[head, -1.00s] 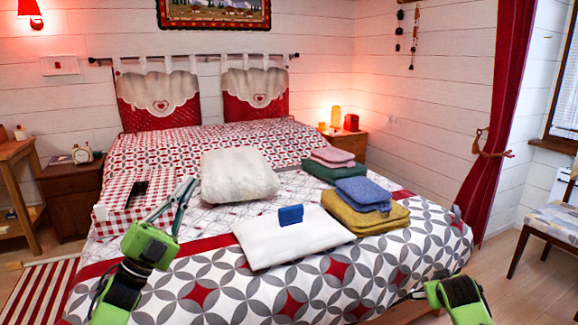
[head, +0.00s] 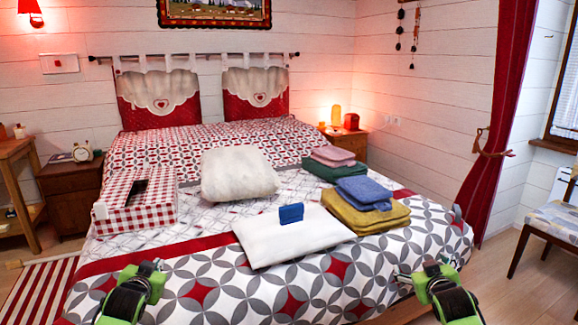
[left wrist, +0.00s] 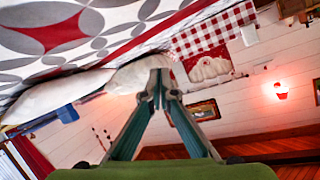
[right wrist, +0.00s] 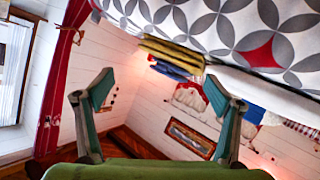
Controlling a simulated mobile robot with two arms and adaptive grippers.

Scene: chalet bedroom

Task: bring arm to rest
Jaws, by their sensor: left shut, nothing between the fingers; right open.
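My left gripper shows in the left wrist view (left wrist: 160,82), its two fingers shut together with nothing between them. In the head view, my left arm's green and black wrist is at the lower left, at the bed's front edge; its fingers are hidden there. My right gripper shows in the right wrist view (right wrist: 158,95), its fingers spread wide and empty. In the head view, my right arm's green and black wrist is at the lower right, near the bed's front corner. Both grippers are clear of the things on the bed.
The bed (head: 240,293) fills the middle. On it lie a white pillow (head: 238,174), a flat white cushion (head: 270,246) with a blue object (head: 291,214), folded yellow (head: 370,219) and blue cloths (head: 364,191), and a checkered box (head: 150,215).

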